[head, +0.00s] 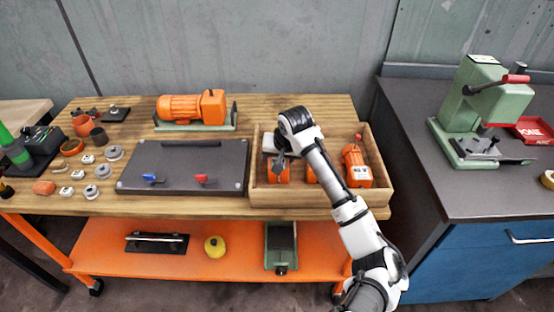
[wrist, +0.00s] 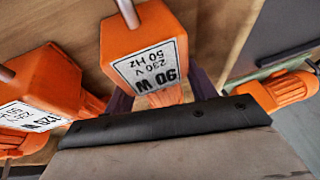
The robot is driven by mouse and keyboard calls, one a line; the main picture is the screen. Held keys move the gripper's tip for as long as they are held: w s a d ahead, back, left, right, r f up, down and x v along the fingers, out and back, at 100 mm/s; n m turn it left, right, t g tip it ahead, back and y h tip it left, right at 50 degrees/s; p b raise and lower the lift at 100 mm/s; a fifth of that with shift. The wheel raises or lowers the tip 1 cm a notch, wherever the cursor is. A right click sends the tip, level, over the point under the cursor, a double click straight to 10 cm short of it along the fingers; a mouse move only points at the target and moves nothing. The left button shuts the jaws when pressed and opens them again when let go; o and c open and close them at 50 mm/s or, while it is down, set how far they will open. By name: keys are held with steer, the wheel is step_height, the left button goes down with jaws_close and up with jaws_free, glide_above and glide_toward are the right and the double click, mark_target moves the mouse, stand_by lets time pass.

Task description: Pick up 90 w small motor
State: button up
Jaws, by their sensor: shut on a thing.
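The 90 W small motor (wrist: 148,48) is orange with a white label reading "90 W 230 V 50 Hz" and a metal shaft. In the head view, this motor (head: 278,174) is at the left end of the wooden crate (head: 320,205). My gripper (head: 281,158) reaches down over it from above. In the wrist view, the dark fingers (wrist: 160,95) are on either side of the motor's body and shut on it. Part of the motor is hidden behind the gripper body. I cannot tell whether it touches the crate floor.
Another orange motor labelled 120 W (wrist: 40,95) lies beside it in the crate. A motor also stands at the crate's right (head: 356,168). A dark board (head: 185,165) lies left of the crate. A large orange motor (head: 192,107) sits behind. A green press (head: 485,110) stands on the right bench.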

steer(key=shift+d, duration=0.15)
jaws_close()
steer(key=shift+r, duration=0.1)
